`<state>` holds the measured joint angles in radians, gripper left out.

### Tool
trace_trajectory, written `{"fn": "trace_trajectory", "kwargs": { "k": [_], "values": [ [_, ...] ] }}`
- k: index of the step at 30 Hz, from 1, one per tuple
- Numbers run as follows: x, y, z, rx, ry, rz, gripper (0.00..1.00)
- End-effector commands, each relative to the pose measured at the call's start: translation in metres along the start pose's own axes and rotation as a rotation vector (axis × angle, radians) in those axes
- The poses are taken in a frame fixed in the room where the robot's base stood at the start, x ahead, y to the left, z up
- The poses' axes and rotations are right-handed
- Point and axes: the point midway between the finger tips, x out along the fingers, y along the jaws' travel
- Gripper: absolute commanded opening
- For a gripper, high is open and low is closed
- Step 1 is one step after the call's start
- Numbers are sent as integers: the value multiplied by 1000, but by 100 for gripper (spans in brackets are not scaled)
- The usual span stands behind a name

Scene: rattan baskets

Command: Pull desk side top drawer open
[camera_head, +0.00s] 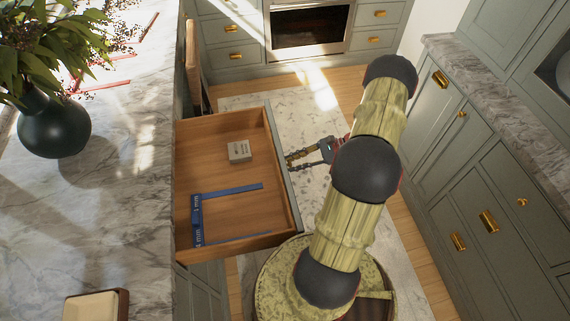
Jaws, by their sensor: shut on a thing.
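The top drawer (268,183) stands pulled out to the right from under the marble counter. Its wooden inside shows, and its grey-green front panel faces my arm. My gripper (290,160) is at the outer side of this front panel, shut on the drawer's handle. The handle itself is mostly hidden by the fingers and the panel edge. Inside the drawer lie a small grey box (240,151) and a blue caliper-like tool (197,218).
The marble counter (130,200) fills the left, with a dark vase (54,127) of leaves and a small box (96,305). Grey cabinets (490,200) line the right. An oven (309,30) is at the back. Pale rug floor (300,115) lies between.

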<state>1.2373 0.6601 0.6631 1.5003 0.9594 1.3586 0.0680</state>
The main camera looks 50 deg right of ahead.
Motion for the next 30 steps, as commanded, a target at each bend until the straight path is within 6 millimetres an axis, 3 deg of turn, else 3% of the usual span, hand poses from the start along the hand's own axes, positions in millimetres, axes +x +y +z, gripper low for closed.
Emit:
{"fn": "trace_trajectory", "kwargs": {
  "k": [14,15,24,30],
  "values": [
    [-4,0,-2,1,-1,1,0],
    [-4,0,-2,1,-1,1,25],
    [-4,0,-2,0,0,0,42],
    [-5,0,-2,0,0,0,42]
  ]
}}
